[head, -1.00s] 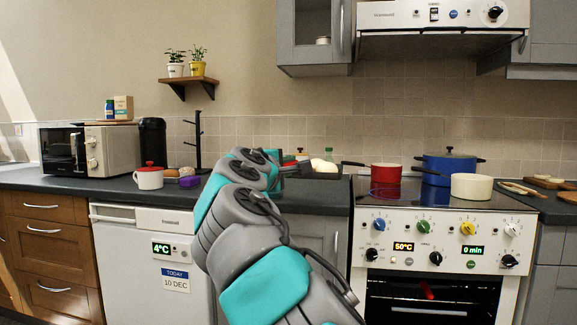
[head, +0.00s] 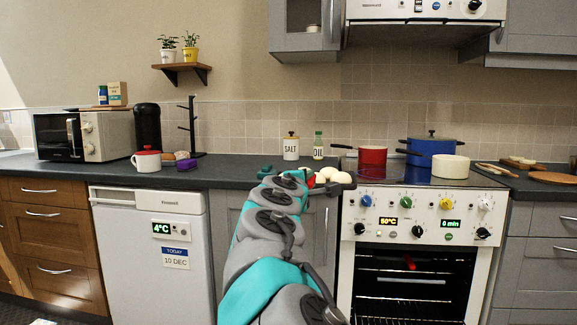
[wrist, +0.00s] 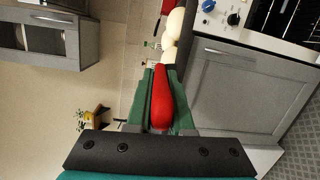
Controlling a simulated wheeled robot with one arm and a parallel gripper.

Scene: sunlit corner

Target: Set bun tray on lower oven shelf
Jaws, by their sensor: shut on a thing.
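My gripper (wrist: 160,128) is shut on the red handle (wrist: 161,95) of the bun tray, which lies between its green fingers in the wrist view. In the head view my gripper (head: 297,177) is partly hidden by my arm, in front of the counter edge, left of the oven. Pale round buns (head: 338,178) show just beyond it; they also show in the wrist view (wrist: 172,24). The tray's body is barely visible. The oven (head: 410,285) is at the right, with wire shelves at two heights. I cannot tell whether its door is open.
A red pot (head: 372,161), blue pot (head: 432,147) and cream pan (head: 450,168) stand on the hob above the oven. A salt jar (head: 291,149) and oil bottle (head: 318,146) stand at the counter's back. A mug (head: 146,160) is on the left counter.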

